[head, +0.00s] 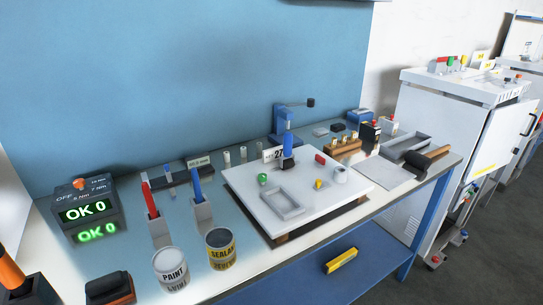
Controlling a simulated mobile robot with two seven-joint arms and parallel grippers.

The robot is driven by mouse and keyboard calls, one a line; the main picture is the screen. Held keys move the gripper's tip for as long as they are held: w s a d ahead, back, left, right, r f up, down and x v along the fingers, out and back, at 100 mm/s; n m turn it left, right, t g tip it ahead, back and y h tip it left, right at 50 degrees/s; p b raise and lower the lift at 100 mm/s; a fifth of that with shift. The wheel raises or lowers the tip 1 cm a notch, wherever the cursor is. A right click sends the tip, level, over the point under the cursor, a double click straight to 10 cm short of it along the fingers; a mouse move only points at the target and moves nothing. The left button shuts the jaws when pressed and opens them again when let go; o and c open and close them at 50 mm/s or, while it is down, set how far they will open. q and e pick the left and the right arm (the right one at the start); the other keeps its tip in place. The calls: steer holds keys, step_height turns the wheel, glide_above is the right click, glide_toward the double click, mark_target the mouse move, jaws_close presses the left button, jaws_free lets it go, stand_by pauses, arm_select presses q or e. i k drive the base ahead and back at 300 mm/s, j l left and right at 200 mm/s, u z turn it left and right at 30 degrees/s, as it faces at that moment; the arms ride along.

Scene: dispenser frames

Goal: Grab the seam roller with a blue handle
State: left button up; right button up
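A tool with a blue handle (197,182) stands tilted in a grey holder (202,214) on the left half of the bench, behind the SEALANT can. Its lower end is hidden in the holder, so I cannot tell if it has a roller. A similar tool with a red handle (150,201) stands in another grey holder to its left. Neither of my grippers is in view.
The SEALANT can (220,251) and PAINT can (171,270) stand in front of the holders. A white board (335,193) with small parts lies to the right. An OK 0 display box (88,207) is at the left. A dark roller-like tool (428,162) lies far right.

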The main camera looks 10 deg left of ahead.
mark_target(287, 152)
steer(key=i+l+u, duration=0.1)
steer(key=l+u, duration=0.15)
steer(key=u, duration=0.2)
steer(key=l+u, duration=0.4)
steer(key=i+l+u, duration=0.1)
steer(key=l+u, duration=0.3)
steer(key=l, duration=1.35)
steer(key=k+l+u, duration=0.1)
steer(key=l, duration=0.85)
